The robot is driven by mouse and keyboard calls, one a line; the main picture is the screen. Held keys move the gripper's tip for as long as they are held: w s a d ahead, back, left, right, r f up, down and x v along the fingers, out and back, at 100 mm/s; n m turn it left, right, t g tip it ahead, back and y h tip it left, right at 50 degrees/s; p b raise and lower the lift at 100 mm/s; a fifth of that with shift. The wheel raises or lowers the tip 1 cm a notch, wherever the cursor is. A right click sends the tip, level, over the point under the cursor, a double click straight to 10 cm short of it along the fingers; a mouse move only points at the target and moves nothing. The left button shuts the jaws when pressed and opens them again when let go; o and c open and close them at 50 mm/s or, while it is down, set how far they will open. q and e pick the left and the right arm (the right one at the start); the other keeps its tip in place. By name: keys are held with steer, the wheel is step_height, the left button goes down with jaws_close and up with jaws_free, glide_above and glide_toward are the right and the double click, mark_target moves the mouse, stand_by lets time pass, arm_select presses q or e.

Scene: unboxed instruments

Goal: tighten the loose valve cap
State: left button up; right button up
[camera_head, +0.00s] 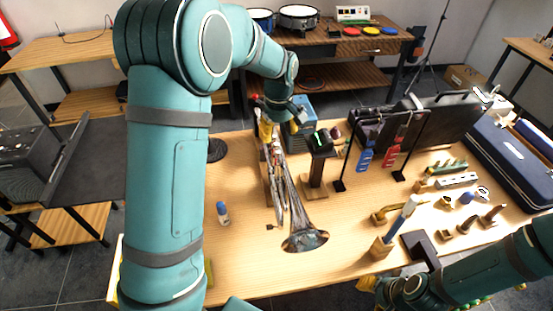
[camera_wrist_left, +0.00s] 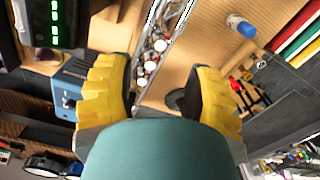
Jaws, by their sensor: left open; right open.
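A silver trumpet (camera_head: 285,195) stands on the wooden table with its flared bell toward me. In the left wrist view its valve section (camera_wrist_left: 154,45) shows several small round caps, some white and some reddish. I cannot tell which cap is loose. My left gripper (camera_head: 266,128) is over the far end of the trumpet. In the left wrist view its two yellow fingers (camera_wrist_left: 155,92) are apart, with the valve section seen between and beyond them and nothing held. My right gripper (camera_head: 368,284) is at the table's front edge, away from the trumpet; its fingers are small and partly hidden.
A blue-and-white bottle (camera_head: 222,214) stands left of the trumpet. A dark stand with a green display (camera_head: 320,140) and a blue box (camera_head: 300,114) are close on the right. A wooden holder (camera_head: 380,248) and several brass parts fill the right side. The table's front left is clear.

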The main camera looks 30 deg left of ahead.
mark_target(279, 152)
arm_select(q)
step_height(279, 152, down, 10)
steer(key=shift+f+b, duration=0.1)
steer(key=shift+b, duration=0.45)
jaws_close()
